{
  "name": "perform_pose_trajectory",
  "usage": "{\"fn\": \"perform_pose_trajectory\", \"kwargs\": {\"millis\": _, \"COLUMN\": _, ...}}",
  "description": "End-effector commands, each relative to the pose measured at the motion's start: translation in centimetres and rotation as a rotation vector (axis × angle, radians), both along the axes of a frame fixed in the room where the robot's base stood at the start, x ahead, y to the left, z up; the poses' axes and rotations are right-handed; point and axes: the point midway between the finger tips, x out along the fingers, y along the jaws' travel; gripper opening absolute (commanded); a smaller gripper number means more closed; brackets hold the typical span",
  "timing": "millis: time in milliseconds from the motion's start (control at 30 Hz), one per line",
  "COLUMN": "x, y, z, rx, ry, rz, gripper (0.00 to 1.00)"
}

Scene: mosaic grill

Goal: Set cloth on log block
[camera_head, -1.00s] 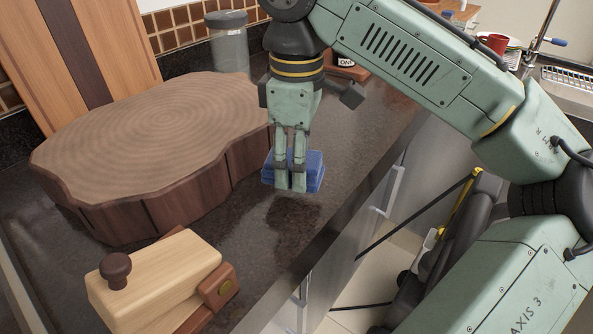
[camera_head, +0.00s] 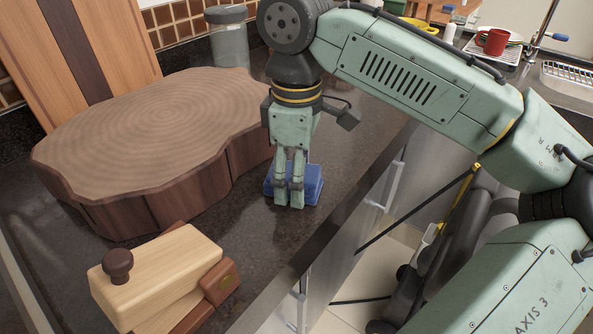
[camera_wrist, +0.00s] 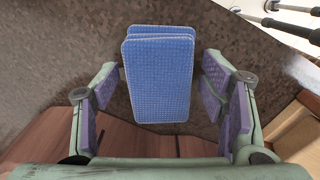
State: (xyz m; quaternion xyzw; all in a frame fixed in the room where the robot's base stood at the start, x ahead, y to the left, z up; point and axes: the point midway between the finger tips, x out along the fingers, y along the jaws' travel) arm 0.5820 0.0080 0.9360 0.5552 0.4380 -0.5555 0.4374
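The cloth (camera_head: 312,186) is a folded blue pad on the dark counter, right of the log block. In the wrist view the cloth (camera_wrist: 160,80) lies between my fingers, with gaps on both sides. My gripper (camera_head: 289,203) points down over the cloth, its fingers in front of part of it. In the wrist view my gripper (camera_wrist: 163,95) is open, its purple pads apart from the cloth. The log block (camera_head: 150,125) is a wide, thick wood slab with a ringed flat top, bare and left of my gripper. Its edge seems to show low in the wrist view.
A pale wooden box with a dark knob (camera_head: 160,270) stands at the front left. A glass jar (camera_head: 229,42) and a tall striped board (camera_head: 85,55) stand behind the log block. The counter's front edge runs close on the cloth's right.

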Motion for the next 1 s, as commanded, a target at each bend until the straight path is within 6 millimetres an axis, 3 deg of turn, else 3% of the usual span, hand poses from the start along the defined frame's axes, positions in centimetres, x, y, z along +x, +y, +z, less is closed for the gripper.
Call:
{"fn": "perform_pose_trajectory", "kwargs": {"millis": 433, "x": 0.0, "y": 0.1, "z": 0.9, "rx": 0.001, "ry": -0.002, "rz": 0.001, "gripper": 0.69}}
{"fn": "perform_pose_trajectory", "kwargs": {"millis": 800, "x": 0.0, "y": 0.0, "z": 8.7, "rx": -0.004, "ry": -0.003, "rz": -0.003, "gripper": 0.69}}
{"fn": "perform_pose_trajectory", "kwargs": {"millis": 1000, "x": 0.0, "y": -0.1, "z": 11.6, "rx": -0.002, "ry": -0.001, "rz": -0.003, "gripper": 0.69}}
